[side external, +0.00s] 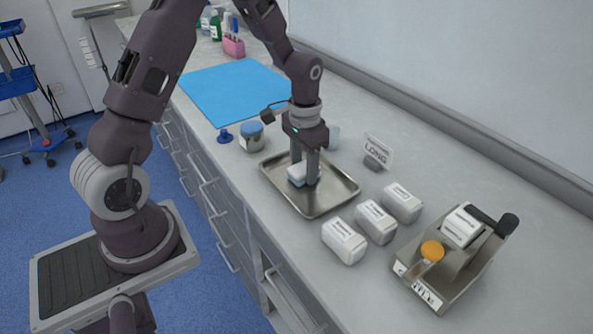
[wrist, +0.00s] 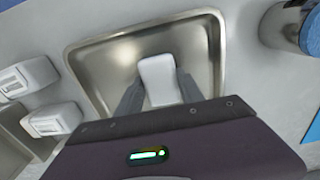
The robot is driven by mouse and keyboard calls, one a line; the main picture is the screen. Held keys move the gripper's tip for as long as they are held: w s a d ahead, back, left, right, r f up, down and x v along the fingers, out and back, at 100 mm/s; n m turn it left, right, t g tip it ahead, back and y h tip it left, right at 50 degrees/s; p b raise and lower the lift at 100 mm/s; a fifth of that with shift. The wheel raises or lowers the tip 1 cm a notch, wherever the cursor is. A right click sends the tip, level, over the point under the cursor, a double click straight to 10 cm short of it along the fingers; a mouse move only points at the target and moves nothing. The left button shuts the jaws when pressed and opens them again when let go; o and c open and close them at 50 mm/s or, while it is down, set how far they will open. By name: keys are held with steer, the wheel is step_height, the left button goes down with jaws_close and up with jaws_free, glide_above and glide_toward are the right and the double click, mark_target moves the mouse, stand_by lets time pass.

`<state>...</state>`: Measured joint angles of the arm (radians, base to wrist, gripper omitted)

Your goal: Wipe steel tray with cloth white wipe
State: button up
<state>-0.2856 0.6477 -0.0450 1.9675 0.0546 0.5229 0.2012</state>
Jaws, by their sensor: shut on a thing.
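The steel tray (side external: 325,204) is a shallow rectangular tray with a raised rim, lying on the grey counter. It fills the middle of the wrist view (wrist: 105,66). In the wrist view the wipe (wrist: 158,78) sits between the two fingers. It looks low on or just above the tray floor; I cannot tell if it touches.
Several white labelled packs (side external: 344,241) stand right of the tray. A metal holder with an orange knob (side external: 432,251) is farther right. A blue mat (side external: 235,90) lies at the back.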

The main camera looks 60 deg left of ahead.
steer(key=shift+w+f, duration=0.15)
steer(key=shift+w, duration=1.8)
steer(key=shift+r, duration=3.05)
step_height(320, 180, up, 3)
